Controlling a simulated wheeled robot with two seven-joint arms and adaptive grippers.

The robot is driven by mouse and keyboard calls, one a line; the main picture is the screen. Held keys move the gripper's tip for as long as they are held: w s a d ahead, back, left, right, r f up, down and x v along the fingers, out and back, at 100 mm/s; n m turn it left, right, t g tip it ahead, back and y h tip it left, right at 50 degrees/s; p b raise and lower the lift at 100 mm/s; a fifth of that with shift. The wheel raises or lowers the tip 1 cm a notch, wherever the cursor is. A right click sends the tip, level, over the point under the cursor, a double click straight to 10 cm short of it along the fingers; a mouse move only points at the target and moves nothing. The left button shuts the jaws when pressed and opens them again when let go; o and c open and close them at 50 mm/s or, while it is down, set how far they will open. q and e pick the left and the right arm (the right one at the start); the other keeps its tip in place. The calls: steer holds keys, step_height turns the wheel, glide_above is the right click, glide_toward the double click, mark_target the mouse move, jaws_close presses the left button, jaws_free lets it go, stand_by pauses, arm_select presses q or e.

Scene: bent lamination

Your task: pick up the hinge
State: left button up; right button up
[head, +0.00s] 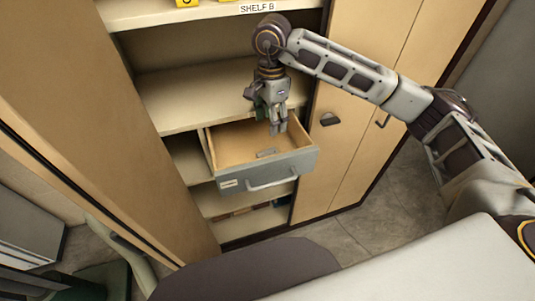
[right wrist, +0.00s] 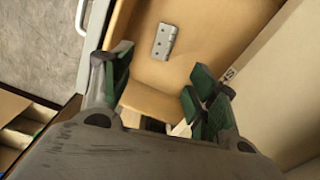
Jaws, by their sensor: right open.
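The hinge (head: 267,153) is a small grey metal piece lying flat on the floor of an open drawer (head: 233,184). In the right wrist view the hinge (right wrist: 165,41) lies beyond the fingertips, with clear drawer floor around it. My right gripper (head: 278,130) points down over the drawer, above and apart from the hinge. In the right wrist view its green-padded fingers (right wrist: 158,62) are spread with nothing between them. My left gripper is not in view.
The drawer has a grey front with a handle (head: 272,184) and sticks out of a shelf cabinet. A shelf board (head: 195,97) lies behind and above it. A tall door panel (head: 90,110) stands on the left, closed cabinet doors (head: 345,150) on the right.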

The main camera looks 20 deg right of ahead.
glide_above(270, 153)
step_height(270, 153, down, 7)
steer(key=shift+p, duration=0.4)
steer(key=shift+f, duration=0.55)
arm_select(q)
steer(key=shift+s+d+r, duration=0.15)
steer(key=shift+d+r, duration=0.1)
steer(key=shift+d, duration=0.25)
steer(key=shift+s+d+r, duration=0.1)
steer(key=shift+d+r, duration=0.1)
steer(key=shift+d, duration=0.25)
arm_select(e)
steer(key=shift+f, duration=0.1)
